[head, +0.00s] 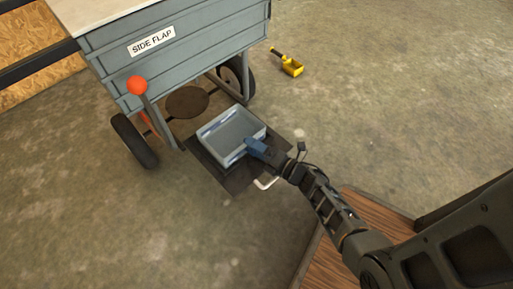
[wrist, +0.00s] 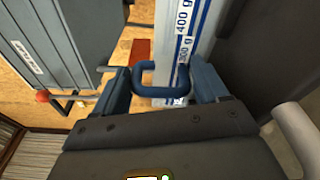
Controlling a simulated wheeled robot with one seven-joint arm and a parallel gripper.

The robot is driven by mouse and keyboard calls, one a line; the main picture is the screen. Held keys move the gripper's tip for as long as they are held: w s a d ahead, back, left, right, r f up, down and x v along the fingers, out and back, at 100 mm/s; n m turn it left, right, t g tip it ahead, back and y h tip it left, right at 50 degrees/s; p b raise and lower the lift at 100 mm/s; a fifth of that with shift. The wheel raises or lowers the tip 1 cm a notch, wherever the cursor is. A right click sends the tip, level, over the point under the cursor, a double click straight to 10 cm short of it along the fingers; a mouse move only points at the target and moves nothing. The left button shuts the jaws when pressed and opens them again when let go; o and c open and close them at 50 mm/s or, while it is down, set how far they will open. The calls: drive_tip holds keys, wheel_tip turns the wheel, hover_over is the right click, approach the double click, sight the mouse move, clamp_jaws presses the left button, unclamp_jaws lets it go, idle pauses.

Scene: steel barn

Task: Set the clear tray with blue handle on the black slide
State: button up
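The clear tray (head: 204,142) is over the black slide (head: 235,182) below the cart, upright and seemingly empty. The head view does not show whether its underside touches the slide. Its blue handle (head: 255,148) faces my arm. In the wrist view the blue handle (wrist: 160,90) is a loop between the two fingers of my gripper (wrist: 161,82), which appear closed against its sides. The tray wall (wrist: 187,30) beyond carries a gram scale. The tray's underside is hidden.
The grey cart (head: 185,55), labelled SIDE FLAP, stands behind the slide on dark wheels. An orange-knobbed lever (head: 137,86) rises at its left. A white bar handle (head: 266,183) is at the slide's front. A yellow scoop (head: 291,66) lies on open floor.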

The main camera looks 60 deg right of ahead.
drive_tip(key=o, duration=0.4)
drive_tip(key=shift+r, duration=0.2)
drive_tip(key=s+a+p, duration=0.1)
drive_tip(key=s+p, duration=0.2)
drive_tip(key=s, duration=0.9)
drive_tip(key=s+a+r+m+g, duration=0.1)
drive_tip(key=s+a+r+m, duration=0.3)
drive_tip(key=r, duration=0.6)
drive_tip(key=s+a+r+m+y, duration=0.1)
drive_tip(key=s+a+r+m, duration=0.2)
drive_tip(key=a+r+m, duration=0.5)
drive_tip(key=s+a+r+m+g+y, duration=0.1)
drive_tip(key=s+a+r+m, duration=0.3)
drive_tip(key=r, duration=1)
drive_tip(key=shift+s+a+r+m+g, duration=0.15)
drive_tip(key=shift+a+m, duration=0.35)
drive_tip(key=shift+m, duration=0.4)
drive_tip(key=shift+s+a+f+m+g, duration=0.15)
drive_tip(key=shift+a+m, duration=0.3)
drive_tip(key=shift+m, duration=0.45)
drive_tip(key=shift+r, duration=0.1)
